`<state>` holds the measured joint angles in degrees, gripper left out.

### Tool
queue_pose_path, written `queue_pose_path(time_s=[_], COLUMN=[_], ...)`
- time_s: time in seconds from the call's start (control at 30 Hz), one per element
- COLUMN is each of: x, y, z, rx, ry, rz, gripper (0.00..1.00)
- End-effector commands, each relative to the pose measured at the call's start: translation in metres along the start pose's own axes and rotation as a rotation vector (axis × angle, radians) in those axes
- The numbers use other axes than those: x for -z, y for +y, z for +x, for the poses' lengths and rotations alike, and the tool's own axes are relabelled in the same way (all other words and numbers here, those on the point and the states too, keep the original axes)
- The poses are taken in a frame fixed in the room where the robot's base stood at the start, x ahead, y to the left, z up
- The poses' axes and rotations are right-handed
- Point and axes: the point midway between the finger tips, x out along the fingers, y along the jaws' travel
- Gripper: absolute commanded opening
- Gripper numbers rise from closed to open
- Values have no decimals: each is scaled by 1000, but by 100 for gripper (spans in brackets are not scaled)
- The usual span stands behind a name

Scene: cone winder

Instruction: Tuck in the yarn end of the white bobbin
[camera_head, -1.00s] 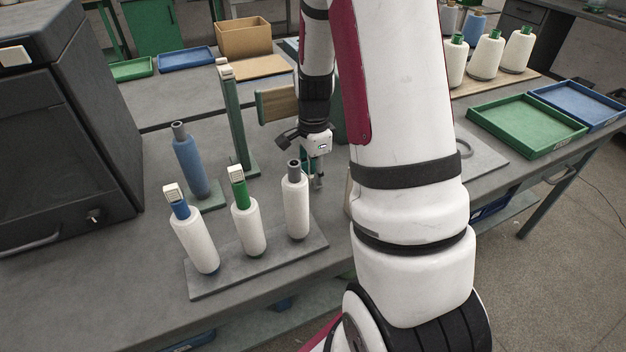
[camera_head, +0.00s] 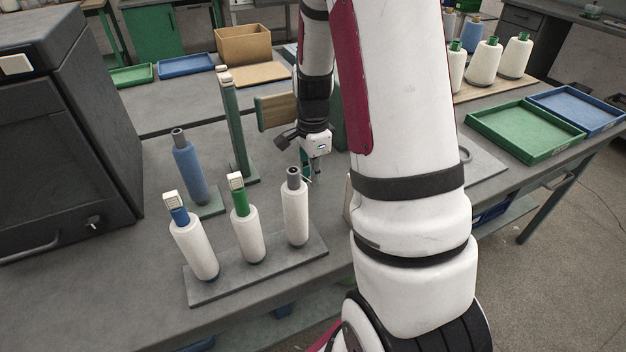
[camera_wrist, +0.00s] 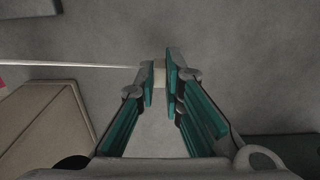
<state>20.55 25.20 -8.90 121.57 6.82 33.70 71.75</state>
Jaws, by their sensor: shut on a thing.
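A white bobbin on a grey tube (camera_head: 296,213) stands upright at the right end of a grey base plate (camera_head: 215,288). My gripper (camera_head: 314,172) is just to the right of and behind its top. In the wrist view, a thin white yarn (camera_wrist: 70,65) runs from the left edge to the fingertips (camera_wrist: 160,77). The fingers are shut on a small pale piece at the yarn's end. The bobbin itself is not clearly seen in the wrist view. Two more white bobbins, on a green tube (camera_head: 246,236) and a blue tube (camera_head: 196,250), share the plate and carry pale tags.
A blue bobbin (camera_head: 190,172) and a green post (camera_head: 236,130) stand behind the plate. A dark cabinet (camera_head: 70,140) is at left. Green (camera_head: 525,130) and blue (camera_head: 580,107) trays lie at right. An open box (camera_head: 244,45) stands at the back.

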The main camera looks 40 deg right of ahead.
Motion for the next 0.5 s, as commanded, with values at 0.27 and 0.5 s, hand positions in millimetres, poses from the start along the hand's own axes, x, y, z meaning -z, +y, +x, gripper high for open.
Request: queue_pose_path(time_s=[0.27, 0.5], x=[0, 0], y=[-1, 0], z=[-56, -82], rx=[5, 2], ry=[1, 1], rz=[0, -1], gripper=[1, 1])
